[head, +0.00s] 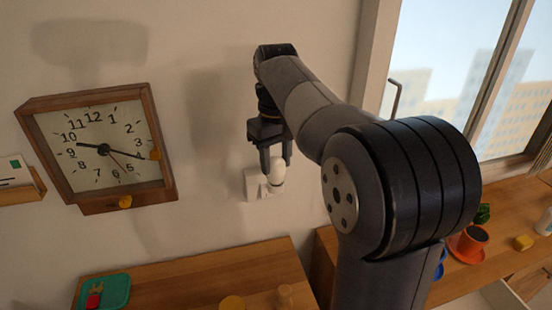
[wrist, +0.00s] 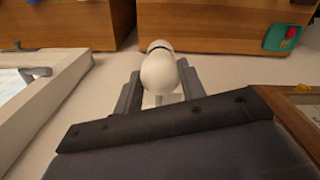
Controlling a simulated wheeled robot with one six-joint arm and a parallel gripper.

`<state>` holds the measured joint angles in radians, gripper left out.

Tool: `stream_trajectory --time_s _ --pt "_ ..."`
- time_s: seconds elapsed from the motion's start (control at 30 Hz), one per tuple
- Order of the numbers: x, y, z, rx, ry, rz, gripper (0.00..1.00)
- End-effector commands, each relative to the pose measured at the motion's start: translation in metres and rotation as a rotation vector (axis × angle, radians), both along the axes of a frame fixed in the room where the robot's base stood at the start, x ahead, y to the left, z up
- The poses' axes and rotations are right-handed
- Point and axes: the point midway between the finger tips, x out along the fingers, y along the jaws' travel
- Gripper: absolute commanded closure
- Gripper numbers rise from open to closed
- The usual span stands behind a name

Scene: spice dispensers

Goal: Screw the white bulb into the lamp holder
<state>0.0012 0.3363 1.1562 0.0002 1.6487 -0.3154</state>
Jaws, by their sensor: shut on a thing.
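The white bulb (head: 277,173) is between the two fingers of my gripper (head: 276,160), which is shut on it in front of the wall. In the wrist view the bulb (wrist: 158,74) has its rounded end towards the camera and a dark band at its far end. A white fixture (head: 251,186) on the wall shows behind and beside the bulb. I cannot tell whether it is the lamp holder, or whether the bulb touches it. No other lamp holder can be made out.
A wooden clock (head: 98,148) hangs on the wall to the left, and a window (head: 450,75) is on the right. The wall around the gripper is mostly clear.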

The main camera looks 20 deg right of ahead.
Motion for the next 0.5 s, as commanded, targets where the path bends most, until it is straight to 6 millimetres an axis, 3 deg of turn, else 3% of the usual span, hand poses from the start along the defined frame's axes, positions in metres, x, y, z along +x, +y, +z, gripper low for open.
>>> stream_trajectory --time_s 0.17,0.5 --pt "0.0000 0.0001 0.0014 0.000 0.000 -0.030 0.86" --pt "-0.0002 0.0006 0.0023 0.000 0.001 -0.404 0.86"
